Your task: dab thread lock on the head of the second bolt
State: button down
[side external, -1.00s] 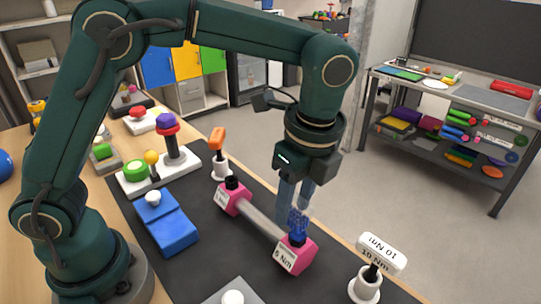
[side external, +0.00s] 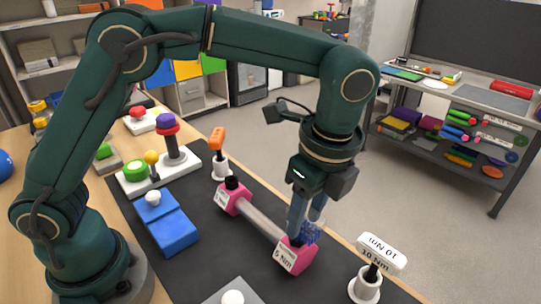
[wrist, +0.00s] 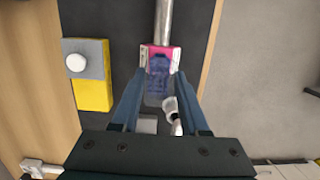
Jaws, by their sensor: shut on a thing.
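My gripper (side external: 308,215) is low over the near end of a pink dumbbell-like part, its fingers shut on a translucent blue bottle-like thing (side external: 312,233). In the wrist view, the blue thing (wrist: 159,70) sits between my fingers (wrist: 156,108) and overlaps the pink end (wrist: 146,54). The near pink block (side external: 294,257) is marked 5 Nm and joins the far pink block (side external: 233,198) by a grey bar (side external: 262,223). A black bolt head (side external: 232,182) tops the far block. The near block's bolt head is hidden or unclear. I cannot tell whether the blue thing touches it.
A white-based tool marked 10 Nm (side external: 381,250) stands to the right. An orange-topped tool (side external: 218,140) stands behind the far block. A blue block with a white knob (side external: 168,224) and a grey block (side external: 240,294) lie left and front on the dark mat (side external: 205,250).

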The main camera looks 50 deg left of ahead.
jog(key=shift+f, duration=0.65)
jog(key=shift+a, duration=0.1)
jog(key=shift+a+r, duration=0.15)
jog(key=shift+a, duration=0.95)
jog(key=shift+d+f, duration=0.2)
jog(key=shift+d, duration=1)
jog(key=shift+a+r, duration=0.1)
jog(key=shift+a, duration=1.1)
jog(key=shift+d+f, duration=0.2)
jog(key=shift+d, duration=1.05)
jog(key=shift+r, duration=0.15)
jog(key=shift+r, duration=0.8)
